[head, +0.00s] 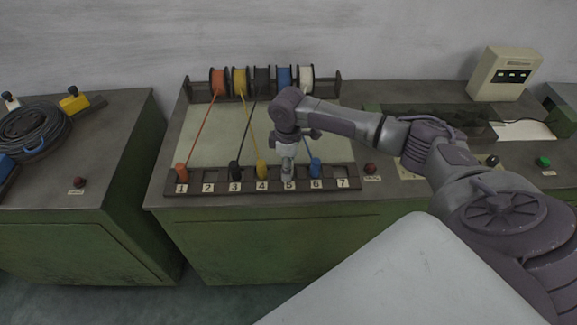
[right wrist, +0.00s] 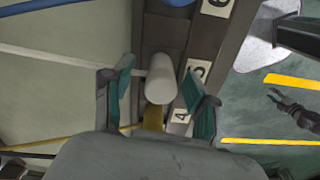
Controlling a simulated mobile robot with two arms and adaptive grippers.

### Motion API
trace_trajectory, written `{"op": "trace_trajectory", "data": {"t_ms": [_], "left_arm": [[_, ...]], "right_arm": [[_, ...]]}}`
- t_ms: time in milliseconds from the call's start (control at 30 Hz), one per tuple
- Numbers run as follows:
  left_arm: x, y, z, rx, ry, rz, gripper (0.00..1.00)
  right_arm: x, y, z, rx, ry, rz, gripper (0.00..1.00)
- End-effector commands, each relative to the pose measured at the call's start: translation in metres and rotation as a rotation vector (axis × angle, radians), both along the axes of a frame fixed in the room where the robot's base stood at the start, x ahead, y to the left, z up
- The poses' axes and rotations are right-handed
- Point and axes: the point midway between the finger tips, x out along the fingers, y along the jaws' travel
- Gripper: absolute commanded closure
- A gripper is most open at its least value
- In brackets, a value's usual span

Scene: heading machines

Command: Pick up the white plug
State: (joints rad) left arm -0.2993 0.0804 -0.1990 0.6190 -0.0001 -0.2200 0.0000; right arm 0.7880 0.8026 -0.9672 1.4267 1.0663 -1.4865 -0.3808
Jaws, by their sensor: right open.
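The white plug (right wrist: 160,78) stands at the slot labelled 5 of the dark numbered strip (head: 208,188), with a thin white cord running off it to the left in the right wrist view. My right gripper (right wrist: 158,76) is open, with its two teal-padded fingers on either side of the plug and gaps visible between. In the head view my right gripper (head: 287,160) points down over slot 5 and mostly hides the plug.
An orange plug (head: 181,170), a black plug (head: 235,170), a yellow plug (head: 262,170) and a blue plug (head: 315,168) stand in the same strip. Corded spools, including a white spool (head: 307,79), are behind. A red button (head: 371,168) is right of the strip.

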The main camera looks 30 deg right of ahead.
Motion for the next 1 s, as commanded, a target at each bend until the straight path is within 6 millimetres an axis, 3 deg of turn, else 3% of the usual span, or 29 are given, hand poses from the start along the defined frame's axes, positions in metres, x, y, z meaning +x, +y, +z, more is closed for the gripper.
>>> {"op": "trace_trajectory", "data": {"t_ms": [267,633,1000], "left_arm": [[-0.0003,0.0004,0.0006,0.000,0.001,0.000,0.60],[-0.0002,0.0002,0.0006,0.000,0.000,0.000,0.60],[-0.0001,-0.0003,-0.0005,0.000,0.000,-0.001,0.60]], "right_arm": [[-0.0001,-0.0001,-0.0053,0.000,0.000,0.000,0.42],[-0.0001,-0.0002,-0.0048,0.000,0.000,-0.001,1.00],[0.0004,-0.0003,-0.0014,0.000,-0.001,-0.001,1.00]]}}
